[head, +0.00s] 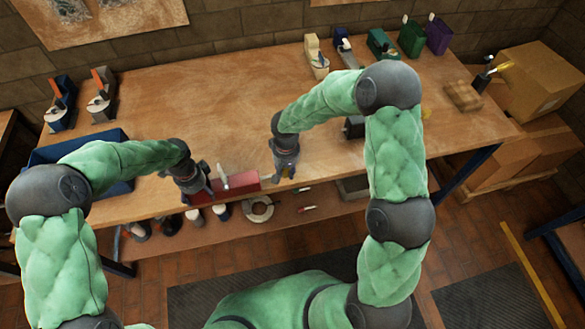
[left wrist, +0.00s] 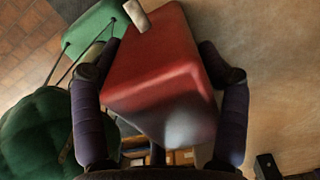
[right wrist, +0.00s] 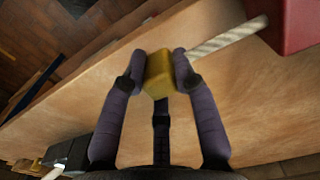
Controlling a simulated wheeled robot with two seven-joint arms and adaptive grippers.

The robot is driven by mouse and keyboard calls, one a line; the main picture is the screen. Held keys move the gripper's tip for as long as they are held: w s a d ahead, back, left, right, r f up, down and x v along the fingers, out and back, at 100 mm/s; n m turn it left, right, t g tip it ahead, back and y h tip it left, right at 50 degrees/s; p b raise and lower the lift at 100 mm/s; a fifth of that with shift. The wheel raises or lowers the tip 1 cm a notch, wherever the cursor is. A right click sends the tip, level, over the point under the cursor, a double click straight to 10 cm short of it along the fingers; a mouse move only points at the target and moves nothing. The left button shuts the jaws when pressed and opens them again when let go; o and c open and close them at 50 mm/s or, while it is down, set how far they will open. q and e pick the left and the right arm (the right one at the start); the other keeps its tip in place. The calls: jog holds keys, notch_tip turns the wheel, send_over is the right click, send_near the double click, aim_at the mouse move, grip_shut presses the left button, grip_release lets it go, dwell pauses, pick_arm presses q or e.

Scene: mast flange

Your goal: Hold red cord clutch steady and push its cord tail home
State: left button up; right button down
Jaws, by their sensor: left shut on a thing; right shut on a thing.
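The red cord clutch (head: 243,184) is a red block with a pale lever (head: 223,175), near the table's front edge. My left gripper (head: 208,188) is shut on its left end; the left wrist view shows the red block (left wrist: 160,75) between the fingers. My right gripper (right wrist: 160,68) is shut on a yellow block (right wrist: 159,80) at the end of the pale, twisted cord tail (right wrist: 230,38). A length of cord shows between the fingers and the red clutch (right wrist: 296,22). The cord's joint with the yellow block is hidden by a finger.
A blue bin (head: 62,156) stands at the left. Several coloured clutches, including a purple one (head: 438,36), line the back edge. A dark object (head: 354,127) sits right of my right gripper. A shelf below holds a white ring (head: 259,209). The table's middle is clear.

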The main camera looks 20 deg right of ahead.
jog(key=a, duration=0.5)
jog(key=shift+w+a, duration=0.15)
jog(key=shift+a, duration=0.25)
pick_arm(q)
jog(key=shift+d, duration=0.1)
pick_arm(e)
jog(key=c, duration=1)
grip_release()
jog(key=shift+o, duration=0.2)
jog(key=shift+d, duration=0.1)
